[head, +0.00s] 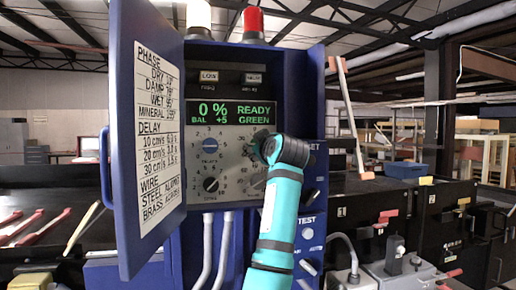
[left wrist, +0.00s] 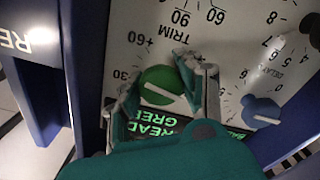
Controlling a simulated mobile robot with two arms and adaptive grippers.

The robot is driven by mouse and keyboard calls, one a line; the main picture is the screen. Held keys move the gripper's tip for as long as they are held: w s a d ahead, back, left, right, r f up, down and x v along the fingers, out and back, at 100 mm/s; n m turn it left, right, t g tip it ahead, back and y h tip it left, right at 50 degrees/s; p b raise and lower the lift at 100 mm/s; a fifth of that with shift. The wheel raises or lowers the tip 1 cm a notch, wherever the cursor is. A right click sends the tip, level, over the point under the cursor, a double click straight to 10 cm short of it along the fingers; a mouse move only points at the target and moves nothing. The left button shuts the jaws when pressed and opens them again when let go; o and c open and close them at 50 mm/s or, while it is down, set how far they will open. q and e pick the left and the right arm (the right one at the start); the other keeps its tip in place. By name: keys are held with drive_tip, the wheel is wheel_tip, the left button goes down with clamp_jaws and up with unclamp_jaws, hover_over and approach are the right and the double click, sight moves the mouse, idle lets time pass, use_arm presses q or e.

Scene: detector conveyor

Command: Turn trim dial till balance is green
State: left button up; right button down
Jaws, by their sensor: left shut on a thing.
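The green trim dial (left wrist: 157,80), with a white pointer line, sits under the printed word TRIM in the left wrist view. My left gripper (left wrist: 166,90) is shut on it, one finger on each side. In the head view my teal left wrist (head: 285,150) covers the dial and the fingers. The control panel's display (head: 230,113) shows "0 %", "READY", "BAL +5" and "GREEN" in green letters. Part of this display also shows upside down in the left wrist view (left wrist: 165,125). My right gripper is not in view.
A blue dial (head: 210,149) and a black dial (head: 211,184) are left of my wrist. The open blue door (head: 125,240) with a printed chart stands at the left. A red lamp (head: 253,20) and a pale lamp (head: 198,16) top the cabinet. Side switches (head: 307,233) are at the right.

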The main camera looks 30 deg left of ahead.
use_arm(q)
drive_tip(key=shift+n, duration=0.8)
drive_tip(key=o, duration=1.2)
drive_tip(key=shift+d, duration=0.15)
drive_tip(key=v, duration=1.1)
drive_tip(key=shift+s+d, duration=0.25)
drive_tip(key=shift+s, duration=0.1)
